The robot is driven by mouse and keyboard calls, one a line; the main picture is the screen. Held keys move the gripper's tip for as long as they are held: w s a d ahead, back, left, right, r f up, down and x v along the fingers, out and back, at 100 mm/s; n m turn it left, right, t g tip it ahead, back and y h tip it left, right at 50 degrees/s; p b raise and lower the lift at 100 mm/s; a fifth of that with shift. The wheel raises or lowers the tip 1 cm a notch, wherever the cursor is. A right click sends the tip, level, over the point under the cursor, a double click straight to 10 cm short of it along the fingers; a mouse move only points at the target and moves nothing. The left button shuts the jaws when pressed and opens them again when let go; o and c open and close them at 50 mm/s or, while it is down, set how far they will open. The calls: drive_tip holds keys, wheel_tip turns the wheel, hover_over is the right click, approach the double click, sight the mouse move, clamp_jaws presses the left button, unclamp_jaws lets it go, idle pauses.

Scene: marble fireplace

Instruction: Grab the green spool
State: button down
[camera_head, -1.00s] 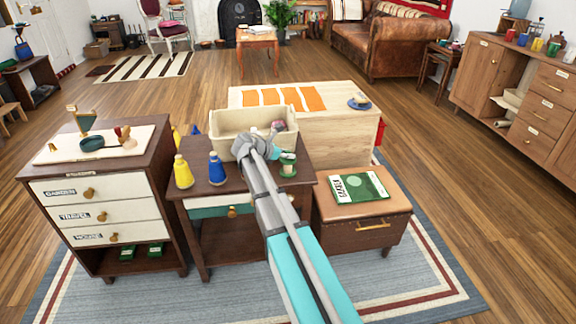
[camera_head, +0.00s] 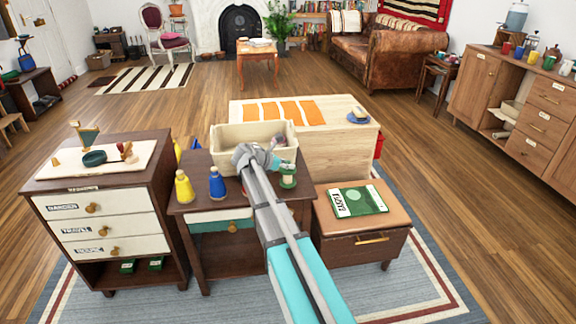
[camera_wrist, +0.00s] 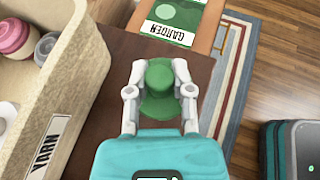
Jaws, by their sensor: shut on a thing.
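The green spool (camera_wrist: 160,78) sits between the two grey fingers of my gripper (camera_wrist: 160,68) in the wrist view, with a finger against each side. I cannot tell whether the spool's base still touches the tabletop.
A cream yarn bin (camera_head: 225,138) stands close on the left, holding rolls. A brown stool with a green garden book (camera_head: 358,201) is at the right. A drawer cabinet (camera_head: 95,215) is at the left.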

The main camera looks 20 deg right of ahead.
drive_tip(key=s+a+r+p, duration=0.6)
drive_tip(key=s+r+p, duration=0.4)
drive_tip(key=s, duration=0.2)
drive_tip(key=shift+s+a+r, duration=0.2)
drive_tip(key=shift+a+r, duration=0.1)
drive_tip(key=shift+r, duration=0.05)
